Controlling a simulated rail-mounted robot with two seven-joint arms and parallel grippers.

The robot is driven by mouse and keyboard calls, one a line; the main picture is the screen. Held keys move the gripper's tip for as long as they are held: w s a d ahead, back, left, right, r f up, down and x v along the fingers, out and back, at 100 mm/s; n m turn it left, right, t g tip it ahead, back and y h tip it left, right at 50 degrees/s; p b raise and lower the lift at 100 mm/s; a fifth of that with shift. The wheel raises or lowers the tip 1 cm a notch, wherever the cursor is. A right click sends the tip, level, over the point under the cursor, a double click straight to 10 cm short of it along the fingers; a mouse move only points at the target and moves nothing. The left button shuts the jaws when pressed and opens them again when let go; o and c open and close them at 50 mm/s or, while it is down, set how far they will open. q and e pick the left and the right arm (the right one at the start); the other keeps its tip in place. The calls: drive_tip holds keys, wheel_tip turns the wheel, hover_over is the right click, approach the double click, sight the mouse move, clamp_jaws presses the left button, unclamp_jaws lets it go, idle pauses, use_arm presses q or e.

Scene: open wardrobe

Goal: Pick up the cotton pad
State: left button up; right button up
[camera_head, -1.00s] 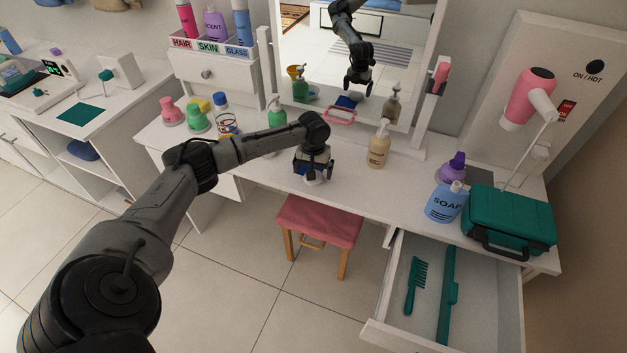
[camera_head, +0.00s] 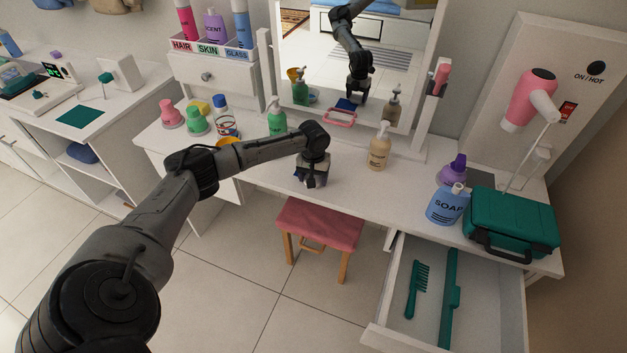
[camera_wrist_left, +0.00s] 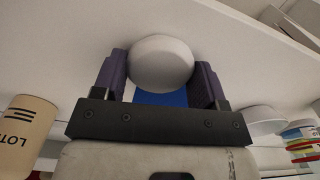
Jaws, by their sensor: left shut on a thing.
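The cotton pad (camera_wrist_left: 162,62) is a thick white round piece in the left wrist view, between the two dark fingers of my left gripper (camera_wrist_left: 161,82). My left gripper is shut on it, with a finger against each side. In the head view my left gripper (camera_head: 313,179) points down over the front part of the white table (camera_head: 350,188), and the pad is mostly hidden by the gripper. A blue thing (camera_wrist_left: 160,98) shows just behind the pad in the left wrist view. My right gripper is in neither view.
A tan pump bottle (camera_head: 378,152) stands to the gripper's right, a green one (camera_head: 276,118) to its left. The mirror (camera_head: 315,70) is behind. A pink stool (camera_head: 318,226) is in front, below table height. An open drawer (camera_head: 483,312) juts out at lower right.

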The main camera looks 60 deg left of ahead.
use_arm(q)
drive_tip(key=shift+r, duration=0.1)
drive_tip(key=shift+r+p, duration=0.4)
drive_tip(key=shift+r, duration=0.25)
drive_tip(key=r, duration=0.1)
drive_tip(key=d+r+p, duration=0.1)
drive_tip(key=r, duration=0.1)
drive_tip(key=shift+w+r+p, duration=0.15)
drive_tip(key=shift+r+p, duration=0.1)
drive_tip(key=shift+p, duration=0.05)
drive_tip(key=w+d+r+p, duration=0.3)
drive_tip(key=d+r, duration=0.3)
drive_tip(key=d, duration=0.4)
drive_tip(key=shift+d, duration=0.1)
drive_tip(key=o, duration=0.4)
drive_tip(key=c, duration=0.3)
